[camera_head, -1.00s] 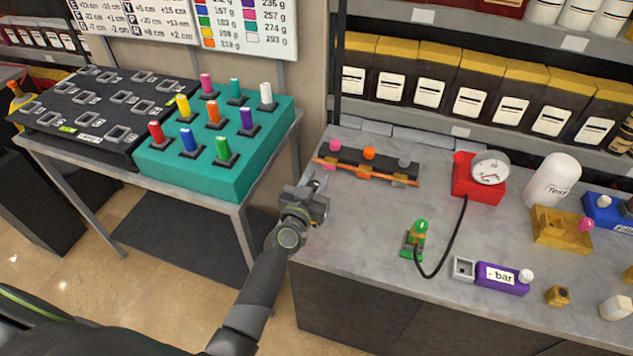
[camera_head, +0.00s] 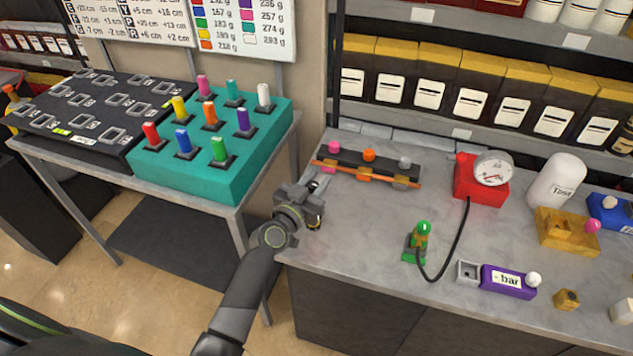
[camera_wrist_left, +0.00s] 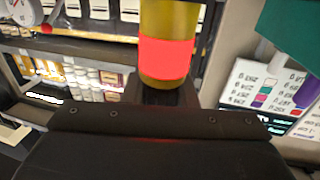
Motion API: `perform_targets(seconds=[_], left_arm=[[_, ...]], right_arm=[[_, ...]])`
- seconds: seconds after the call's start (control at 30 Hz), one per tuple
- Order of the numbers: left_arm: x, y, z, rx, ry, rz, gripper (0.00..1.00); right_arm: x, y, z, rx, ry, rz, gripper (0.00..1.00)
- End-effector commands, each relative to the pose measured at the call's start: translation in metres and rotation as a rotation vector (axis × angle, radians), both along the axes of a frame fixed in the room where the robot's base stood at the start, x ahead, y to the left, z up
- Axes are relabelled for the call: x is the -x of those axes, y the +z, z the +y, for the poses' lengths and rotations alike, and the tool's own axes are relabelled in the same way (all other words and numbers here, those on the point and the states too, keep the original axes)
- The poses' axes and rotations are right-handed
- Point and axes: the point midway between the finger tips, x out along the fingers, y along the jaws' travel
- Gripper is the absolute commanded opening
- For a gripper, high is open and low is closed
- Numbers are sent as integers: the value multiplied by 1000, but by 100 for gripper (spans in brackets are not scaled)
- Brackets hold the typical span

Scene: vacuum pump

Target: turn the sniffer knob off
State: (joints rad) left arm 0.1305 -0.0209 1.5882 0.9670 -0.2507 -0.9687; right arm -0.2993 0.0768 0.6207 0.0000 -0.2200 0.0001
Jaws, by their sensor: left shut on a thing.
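My left gripper (camera_head: 314,212) is over the left edge of the grey counter (camera_head: 350,235), its jaws shut on a gold cylinder (camera_wrist_left: 168,18) with a red band. The cylinder stands up between the jaws in the left wrist view; in the head view it is mostly hidden. No knob is labelled as the sniffer knob. A dark rail block with a pink knob (camera_head: 333,147), an orange knob (camera_head: 369,155) and a grey knob (camera_head: 404,162) lies behind the gripper, apart from it. A green-knobbed fitting (camera_head: 421,242) stands to the right. My right gripper is not in view.
A red gauge box (camera_head: 465,180) has a black hose running to the green-knobbed fitting. A purple "bar" block (camera_head: 508,281), a white bottle (camera_head: 556,185) and a yellow block (camera_head: 567,232) stand further right. A teal box (camera_head: 200,185) with coloured pegs is on the left table.

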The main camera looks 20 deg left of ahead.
Motion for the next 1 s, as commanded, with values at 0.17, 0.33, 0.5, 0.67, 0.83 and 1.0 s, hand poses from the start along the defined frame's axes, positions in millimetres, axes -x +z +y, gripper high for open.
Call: perform_targets(seconds=[0.17,0.33,0.5,0.67,0.83,1.0], left_arm=[[0,1,0,1,1,-3,3],[0,1,0,1,1,-3,3],[0,1,0,1,1,-3,3],[0,1,0,1,1,-3,3],[0,1,0,1,1,-3,37],[0,1,0,0,1,-2,47]], right_arm=[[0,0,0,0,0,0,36],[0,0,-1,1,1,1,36],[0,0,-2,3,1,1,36],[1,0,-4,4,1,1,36],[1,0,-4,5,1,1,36],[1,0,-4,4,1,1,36]])
